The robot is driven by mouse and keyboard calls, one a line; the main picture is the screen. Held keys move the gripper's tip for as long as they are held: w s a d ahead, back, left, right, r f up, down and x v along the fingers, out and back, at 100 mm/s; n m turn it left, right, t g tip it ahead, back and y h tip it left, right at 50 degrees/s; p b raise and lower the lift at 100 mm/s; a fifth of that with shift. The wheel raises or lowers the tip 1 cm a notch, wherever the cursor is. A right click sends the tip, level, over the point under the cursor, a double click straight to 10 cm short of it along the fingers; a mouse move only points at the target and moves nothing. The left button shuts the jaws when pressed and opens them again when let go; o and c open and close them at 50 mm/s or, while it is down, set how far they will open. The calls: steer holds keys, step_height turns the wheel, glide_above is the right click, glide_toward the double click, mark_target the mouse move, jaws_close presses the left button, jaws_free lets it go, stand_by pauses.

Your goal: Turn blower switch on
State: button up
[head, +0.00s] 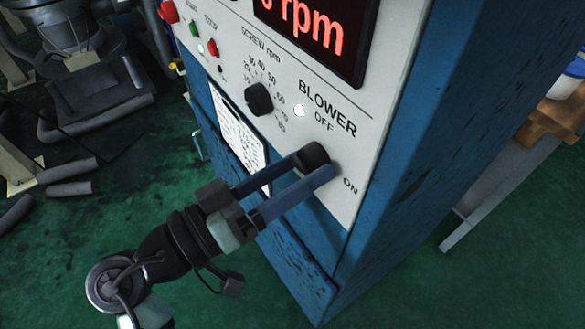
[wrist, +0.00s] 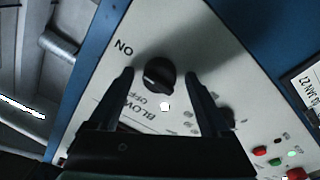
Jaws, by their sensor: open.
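The blower switch (head: 313,156) is a round black knob on the white control panel (head: 385,60), between the printed words OFF and ON. In the wrist view the knob (wrist: 159,74) sits between my two fingertips, with the ON label to its upper left. My gripper (head: 316,168) is open, its blue-grey fingers pointing at the panel, one on each side of the knob. In the wrist view my gripper (wrist: 159,78) shows a gap between each finger and the knob. I cannot tell which label the knob points at. A white lamp (head: 299,110) glows beside OFF.
A screw rpm dial (head: 259,99) sits left of the switch. Red and green buttons (head: 212,47) are farther left, and a red digital display (head: 315,30) is above. The blue cabinet (head: 390,160) stands on a green floor. A paper sheet (head: 238,130) hangs below the dial.

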steer(key=shift+a, duration=0.1)
steer(key=v, duration=1.2)
steer(key=shift+s+a, duration=0.3)
